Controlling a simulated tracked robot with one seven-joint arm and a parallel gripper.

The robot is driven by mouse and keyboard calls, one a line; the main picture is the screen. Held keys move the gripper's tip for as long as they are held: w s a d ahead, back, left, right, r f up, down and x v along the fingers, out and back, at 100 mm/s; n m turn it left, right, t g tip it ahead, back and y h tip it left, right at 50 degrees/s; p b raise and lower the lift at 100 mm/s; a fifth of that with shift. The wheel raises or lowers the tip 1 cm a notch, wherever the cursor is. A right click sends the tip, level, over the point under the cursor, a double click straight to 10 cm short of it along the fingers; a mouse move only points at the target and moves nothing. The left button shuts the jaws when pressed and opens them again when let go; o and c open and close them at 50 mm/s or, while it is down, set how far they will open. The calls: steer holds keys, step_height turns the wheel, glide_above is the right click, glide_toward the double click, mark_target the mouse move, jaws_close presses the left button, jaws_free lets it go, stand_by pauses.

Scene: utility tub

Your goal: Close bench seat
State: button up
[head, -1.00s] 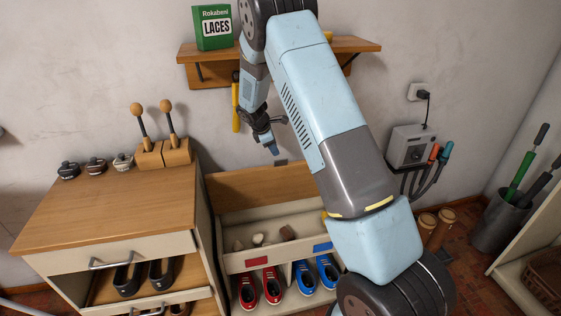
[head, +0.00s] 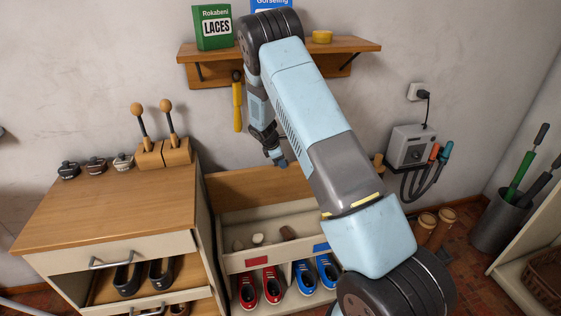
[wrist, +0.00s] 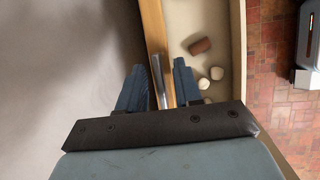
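The bench seat stands in the middle of the head view. Its wooden lid (head: 235,184) is raised, upright against the wall, and the compartment below is open. My gripper (head: 281,162) is at the lid's upper edge and looks small there. In the wrist view my gripper (wrist: 159,66) is open, with its two dark blue fingers apart. A grey metal handle (wrist: 158,78) at the wooden lid's edge (wrist: 153,28) shows between the fingers. I cannot tell whether either finger touches it.
The bench compartment holds small brushes and pale round things (head: 257,239). Red shoes (head: 260,285) and blue shoes (head: 316,274) stand below. A wooden cabinet (head: 110,205) is at left. A shelf (head: 205,60) with boxes hangs above, with a yellow-handled tool beneath. A grey wall box (head: 411,147) is at right.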

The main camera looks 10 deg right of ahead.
jaws_close()
steer(key=shift+s, duration=0.1)
stand_by(0.3)
